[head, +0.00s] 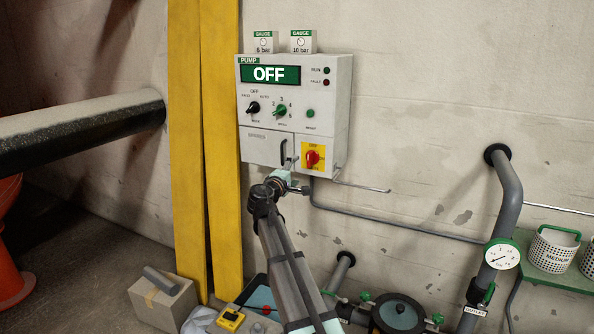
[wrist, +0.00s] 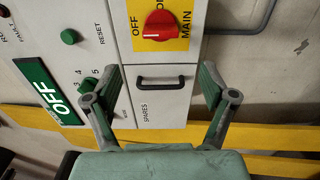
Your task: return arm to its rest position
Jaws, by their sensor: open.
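My gripper (head: 285,180) is in front of the lower edge of the pump control box (head: 243,130) in the head view. In the wrist view my gripper (wrist: 160,85) is open, its two fingers wide apart with nothing between them. The black handle (wrist: 160,83) of the spares door (wrist: 150,108) shows beyond the gap between the fingers. The door looks shut. How far the fingertips are from the door I cannot tell. My arm stretches up from the bottom of the head view to the box.
The red main switch (head: 312,157) sits right of the door, and the display (head: 270,74) reads OFF. Yellow posts (head: 187,150) stand to the left. A grey pipe with a gauge (head: 502,254) and a green shelf (head: 560,278) with baskets are at right. A cardboard box (head: 160,302) is low left.

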